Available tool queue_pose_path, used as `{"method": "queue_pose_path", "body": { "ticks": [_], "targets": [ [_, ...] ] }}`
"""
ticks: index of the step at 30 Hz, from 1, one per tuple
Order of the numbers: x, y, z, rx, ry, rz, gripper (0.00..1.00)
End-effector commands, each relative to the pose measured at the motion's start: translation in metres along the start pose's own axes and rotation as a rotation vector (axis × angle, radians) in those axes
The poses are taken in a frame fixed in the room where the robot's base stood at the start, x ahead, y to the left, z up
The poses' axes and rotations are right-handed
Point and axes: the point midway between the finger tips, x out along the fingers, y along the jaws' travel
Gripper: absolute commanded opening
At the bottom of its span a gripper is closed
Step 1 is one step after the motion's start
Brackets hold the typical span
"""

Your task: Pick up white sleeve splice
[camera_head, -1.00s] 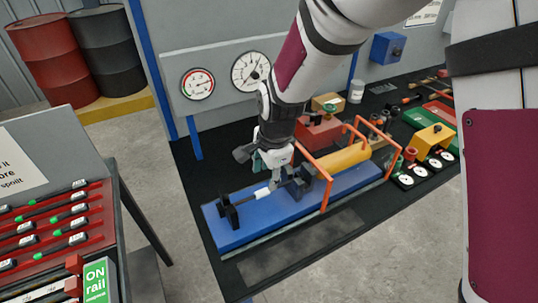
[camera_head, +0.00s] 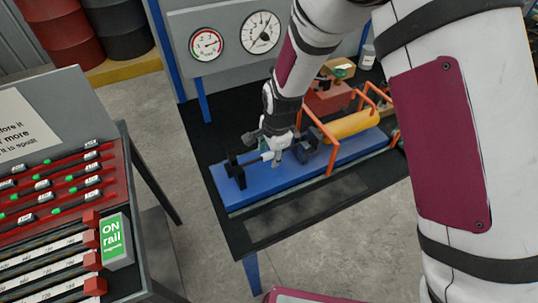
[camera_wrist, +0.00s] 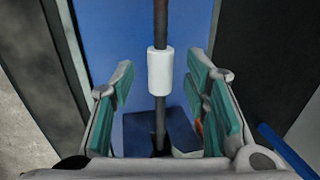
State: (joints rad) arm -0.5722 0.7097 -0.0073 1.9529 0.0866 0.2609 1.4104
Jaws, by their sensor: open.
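The white sleeve splice (camera_wrist: 160,71) is a short white cylinder around a dark bar (camera_wrist: 160,22) in the wrist view. My gripper (camera_wrist: 165,85) is open, with a teal-padded finger on each side of the sleeve and clear gaps between. In the head view, my gripper (camera_head: 277,157) is low over the blue bench press bed (camera_head: 310,172). The white sleeve (camera_head: 267,156) shows there in small part beside the fingers. The bar runs into a black upright holder (camera_head: 236,171) at the bed's left end.
An orange guard frame (camera_head: 330,158) and a yellow cylinder (camera_head: 352,125) stand to the right of my gripper. Gauges (camera_head: 260,33) hang on the back panel. A red rack of labelled bars (camera_head: 60,195) stands at the left, with free floor between.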

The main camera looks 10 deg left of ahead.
Motion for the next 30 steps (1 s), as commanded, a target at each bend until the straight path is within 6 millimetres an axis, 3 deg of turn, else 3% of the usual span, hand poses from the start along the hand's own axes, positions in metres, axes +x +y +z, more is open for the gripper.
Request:
{"method": "queue_pose_path", "body": {
  "ticks": [4, 10, 23, 30],
  "targets": [
    [0.0, 0.0, 0.0, 0.0, 0.0, 0.0, 0.42],
    [0.0, 0.0, 0.0, 0.0, 0.0, 0.0, 0.0],
    [-0.005, -0.002, 0.0, -0.001, 0.001, -0.004, 0.0],
    [-0.04, -0.011, -0.001, -0.001, 0.001, -0.007, 0.0]
  ]
}}
